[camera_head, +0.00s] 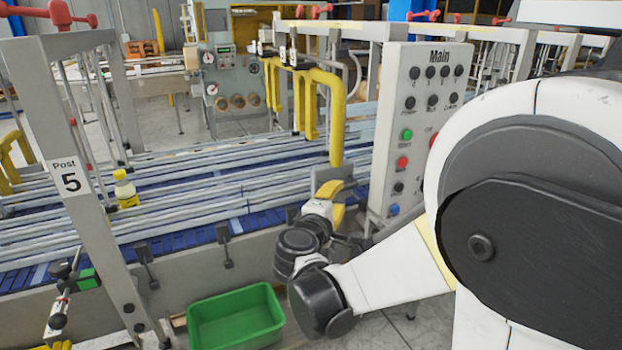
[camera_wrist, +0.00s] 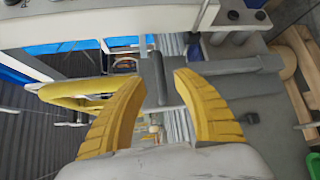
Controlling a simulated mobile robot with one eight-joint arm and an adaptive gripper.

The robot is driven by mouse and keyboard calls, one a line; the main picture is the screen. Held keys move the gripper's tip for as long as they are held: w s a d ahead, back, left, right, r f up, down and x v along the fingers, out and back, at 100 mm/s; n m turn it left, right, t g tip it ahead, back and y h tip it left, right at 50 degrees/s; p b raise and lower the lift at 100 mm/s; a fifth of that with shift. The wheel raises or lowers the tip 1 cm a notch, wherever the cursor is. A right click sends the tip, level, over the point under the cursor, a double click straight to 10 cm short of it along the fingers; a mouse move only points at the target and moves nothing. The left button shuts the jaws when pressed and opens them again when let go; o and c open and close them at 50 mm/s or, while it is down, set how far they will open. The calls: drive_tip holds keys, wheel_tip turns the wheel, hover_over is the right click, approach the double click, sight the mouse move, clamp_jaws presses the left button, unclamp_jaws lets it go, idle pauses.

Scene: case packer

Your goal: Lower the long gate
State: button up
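A yellow bent-tube gate (camera_head: 336,110) hangs over the conveyor beside the control panel, and its long leg reaches down toward my gripper. I take it as the long gate, though no label shows. Yellow tubing (camera_wrist: 75,95) also shows left of my fingers in the wrist view. My gripper (camera_head: 335,195) is low in front of the conveyor, near the foot of that leg. In the wrist view my gripper (camera_wrist: 157,95) has its two yellow fingers spread wide. A dark grey bar (camera_wrist: 160,75) appears between the fingertips; contact cannot be told.
The Main control panel (camera_head: 415,120) stands close right of my gripper. A green bin (camera_head: 235,318) lies on the floor below. Shorter yellow tubes (camera_head: 300,100) are behind.

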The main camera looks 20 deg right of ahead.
drive_tip(key=x, duration=0.6)
drive_tip(key=shift+w+d, duration=0.1)
drive_tip(key=shift+w, duration=0.1)
clamp_jaws()
